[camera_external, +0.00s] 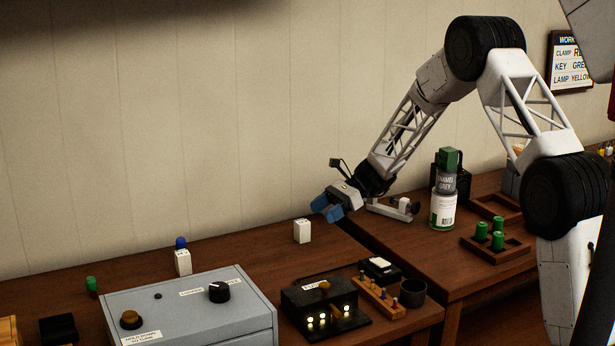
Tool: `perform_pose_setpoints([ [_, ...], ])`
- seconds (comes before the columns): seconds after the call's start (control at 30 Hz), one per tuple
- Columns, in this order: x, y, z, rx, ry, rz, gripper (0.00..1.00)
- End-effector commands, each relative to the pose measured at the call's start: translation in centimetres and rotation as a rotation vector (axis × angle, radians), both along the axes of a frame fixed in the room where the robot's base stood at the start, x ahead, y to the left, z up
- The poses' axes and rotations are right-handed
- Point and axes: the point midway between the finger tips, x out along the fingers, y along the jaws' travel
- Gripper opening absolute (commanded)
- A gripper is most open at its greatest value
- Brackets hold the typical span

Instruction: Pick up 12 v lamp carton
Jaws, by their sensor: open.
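My gripper (327,209), with blue fingertips, is open and empty. It hangs above the table, up and to the right of a small white box (302,231) near the back wall, and appears apart from it. A second white block (183,263) stands further left with a blue knob-like thing (181,243) at its top. No lettering can be read on either one, so I cannot tell for sure which is the 12 v lamp carton.
A grey control box (190,305) and a black lamp panel (325,306) stand in front. A wooden peg rack (379,297) and dark cup (412,292) are to their right. A green-capped can (443,207) and a tray with green cylinders (497,248) stand on the right table.

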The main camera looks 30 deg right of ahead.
Motion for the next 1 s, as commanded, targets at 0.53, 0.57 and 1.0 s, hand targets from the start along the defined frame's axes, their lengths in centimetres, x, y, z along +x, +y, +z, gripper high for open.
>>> perform_pose_setpoints([
  [0.53,-0.1,2.4,-1.0,0.0,-0.001,0.0,0.66],
  [0.57,-0.1,2.4,-1.0,0.0,-0.001,0.0,0.66],
  [1.0,-0.2,3.7,-1.5,-0.001,0.0,0.002,0.66],
])
